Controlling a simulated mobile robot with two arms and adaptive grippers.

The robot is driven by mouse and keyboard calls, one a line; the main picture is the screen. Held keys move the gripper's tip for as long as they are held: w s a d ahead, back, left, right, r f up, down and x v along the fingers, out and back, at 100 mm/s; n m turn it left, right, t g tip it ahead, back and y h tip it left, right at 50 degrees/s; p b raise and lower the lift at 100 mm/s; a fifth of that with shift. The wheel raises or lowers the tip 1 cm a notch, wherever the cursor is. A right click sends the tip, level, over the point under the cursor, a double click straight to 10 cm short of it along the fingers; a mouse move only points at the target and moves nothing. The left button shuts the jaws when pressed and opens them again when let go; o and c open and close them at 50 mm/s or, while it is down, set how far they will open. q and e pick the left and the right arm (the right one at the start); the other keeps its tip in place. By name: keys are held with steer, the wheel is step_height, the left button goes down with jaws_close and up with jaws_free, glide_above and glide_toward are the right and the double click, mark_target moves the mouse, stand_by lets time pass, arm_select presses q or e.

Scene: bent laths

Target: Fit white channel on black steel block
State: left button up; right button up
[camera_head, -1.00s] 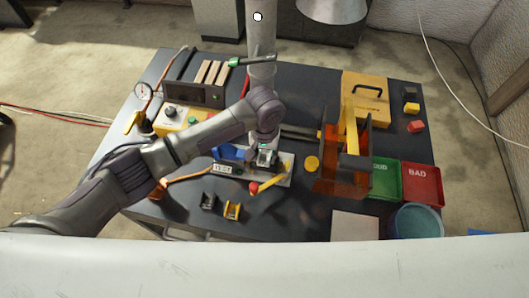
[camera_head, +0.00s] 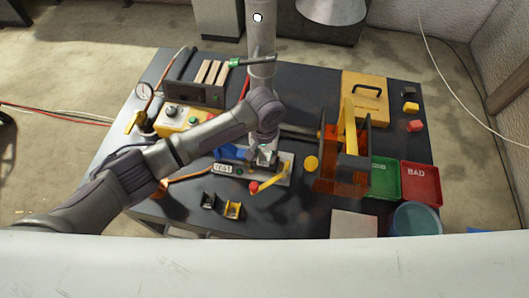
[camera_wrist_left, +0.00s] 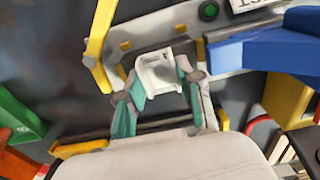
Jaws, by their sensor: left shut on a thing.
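The white channel (camera_wrist_left: 157,70) is between the teal fingertips of my left gripper (camera_wrist_left: 160,86) in the left wrist view. The gripper is shut on it, over the grey plate of the test fixture (camera_wrist_left: 235,55). In the head view my left gripper (camera_head: 264,155) points down at this fixture (camera_head: 283,176), and the channel is too small to make out. I cannot make out the black steel block at the fixture; the gripper and channel may hide it. Whether the channel touches anything below is unclear. My right gripper is not in view.
A yellow lever (camera_head: 271,179) with a red knob and a blue part (camera_head: 230,152) flank the gripper. A black piece (camera_head: 208,200) and a yellow piece (camera_head: 232,210) lie in front. An orange-sided rig (camera_head: 328,178) and green and red trays (camera_head: 421,184) stand right.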

arm_select(q)
steer(key=o, duration=1.2)
steer(key=shift+r, duration=0.15)
step_height(320, 180, up, 12)
steer(key=shift+f, duration=0.1)
